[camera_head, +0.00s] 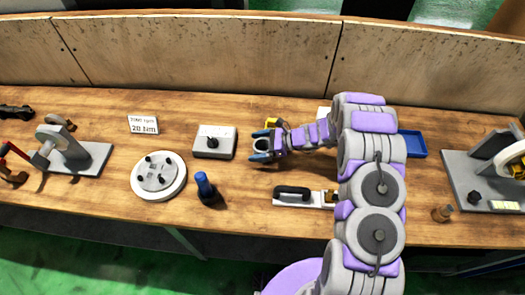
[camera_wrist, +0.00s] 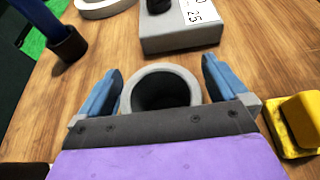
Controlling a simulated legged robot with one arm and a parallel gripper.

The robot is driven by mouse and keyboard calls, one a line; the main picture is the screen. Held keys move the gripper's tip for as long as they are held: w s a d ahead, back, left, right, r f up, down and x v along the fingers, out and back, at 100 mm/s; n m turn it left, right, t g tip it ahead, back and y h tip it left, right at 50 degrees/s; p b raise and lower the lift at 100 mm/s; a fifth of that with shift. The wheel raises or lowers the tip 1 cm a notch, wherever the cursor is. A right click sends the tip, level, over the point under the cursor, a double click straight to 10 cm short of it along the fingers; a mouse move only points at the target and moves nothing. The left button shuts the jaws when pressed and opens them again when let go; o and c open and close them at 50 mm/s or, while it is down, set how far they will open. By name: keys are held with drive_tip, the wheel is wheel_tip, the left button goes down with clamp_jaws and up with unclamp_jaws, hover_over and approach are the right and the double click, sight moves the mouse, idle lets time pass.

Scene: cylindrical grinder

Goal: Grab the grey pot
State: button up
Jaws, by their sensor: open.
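The grey pot (camera_wrist: 162,76) is a round, open-topped cup with a dark inside, standing on the wooden table. In the wrist view my gripper (camera_wrist: 160,85) is open, with one blue finger on each side of the pot. Gaps seem to show between the fingers and the pot's rim. In the head view the pot (camera_head: 263,146) sits between the fingertips of my gripper (camera_head: 261,147). The pot's near side and lower part are hidden by my gripper in the wrist view.
A grey box with a knob (camera_head: 214,141) stands left of the pot. A yellow object (camera_wrist: 300,122) is close to the right finger. A dark blue-handled item (camera_head: 206,188), a round white plate (camera_head: 158,176) and a black-handled tool (camera_head: 296,196) are also on the table (camera_head: 100,205).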

drive_tip(key=shift+c, duration=0.5)
drive_tip(key=shift+d, duration=0.1)
drive_tip(key=c, duration=0.9)
